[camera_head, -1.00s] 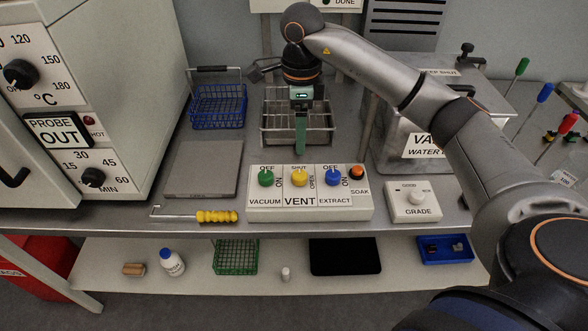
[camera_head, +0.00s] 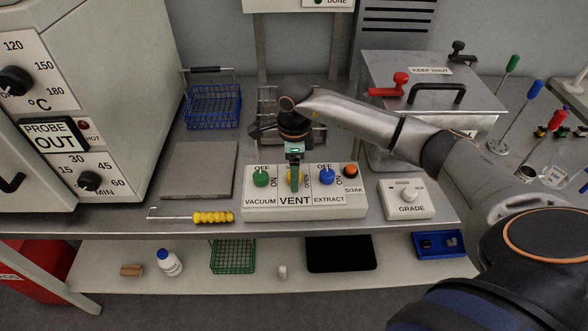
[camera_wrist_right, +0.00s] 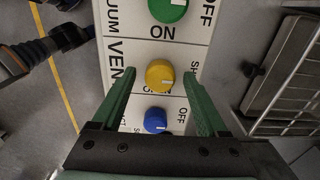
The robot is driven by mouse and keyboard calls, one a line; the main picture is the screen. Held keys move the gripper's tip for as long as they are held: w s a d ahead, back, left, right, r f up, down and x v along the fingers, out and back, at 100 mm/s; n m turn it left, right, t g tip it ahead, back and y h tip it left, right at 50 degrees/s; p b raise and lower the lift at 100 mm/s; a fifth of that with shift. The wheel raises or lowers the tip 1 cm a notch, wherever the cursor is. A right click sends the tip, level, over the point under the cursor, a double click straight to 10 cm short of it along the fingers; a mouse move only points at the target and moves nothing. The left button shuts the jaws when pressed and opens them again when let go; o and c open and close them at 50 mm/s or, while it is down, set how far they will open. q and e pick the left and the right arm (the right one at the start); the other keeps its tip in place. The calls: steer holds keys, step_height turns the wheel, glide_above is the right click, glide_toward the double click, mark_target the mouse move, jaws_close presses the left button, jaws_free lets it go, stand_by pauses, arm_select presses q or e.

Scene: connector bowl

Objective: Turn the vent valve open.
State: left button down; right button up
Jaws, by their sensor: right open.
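The vent valve is a yellow knob (camera_wrist_right: 160,75) on the white control panel (camera_head: 262,200), between a green knob (camera_head: 261,179) and a blue knob (camera_head: 327,177). In the wrist view its white mark points right, on the side of the SHUT label. My right gripper (camera_head: 294,186) is over the yellow knob and hides most of it in the head view. In the wrist view the right gripper's (camera_wrist_right: 160,74) green fingers are open, one on each side of the knob, with gaps showing. My left gripper is not in view.
An orange SOAK button (camera_head: 350,171) is at the panel's right end. A GRADE box (camera_head: 407,211) stands to the right. A yellow-handled hooked tool (camera_head: 212,217) lies to the left. A wire rack (camera_wrist_right: 290,75) and lidded bath (camera_head: 432,72) are behind.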

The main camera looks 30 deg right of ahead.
jaws_close()
stand_by(0.5)
steer(key=m, duration=0.4)
steer(key=shift+m, duration=0.3)
steer(key=m, duration=0.4)
steer(key=shift+m, duration=0.3)
steer(key=m, duration=0.4)
steer(key=shift+m, duration=0.3)
steer(key=shift+m+p, duration=0.5)
steer(key=shift+m, duration=1.6)
